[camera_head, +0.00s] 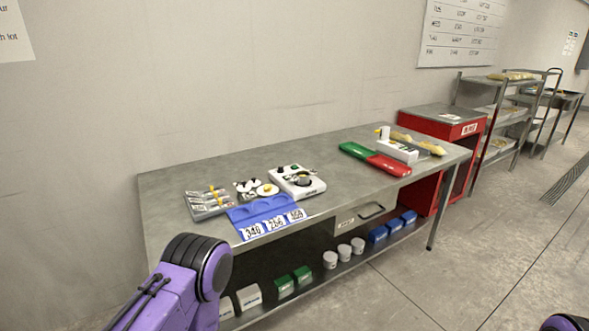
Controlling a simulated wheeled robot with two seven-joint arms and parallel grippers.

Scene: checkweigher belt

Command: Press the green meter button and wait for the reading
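A white device (299,181) with a dark round part and small controls sits mid-table; it may be the meter. A second white boxy unit (397,151) stands at the right end, beside the red tray. No reading can be made out. My purple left arm shows at the lower left, but its gripper is out of view. Only small dark and purple parts of me show at the bottom right; my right gripper is not in view.
The grey metal table (240,167) holds a blue holder (262,206) with number cards, a tray of packets (207,201) and green-and-red trays (374,158). Tubs and boxes sit on its lower shelf. A red cabinet (425,124) stands at its right end. Floor (400,285) in front is clear.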

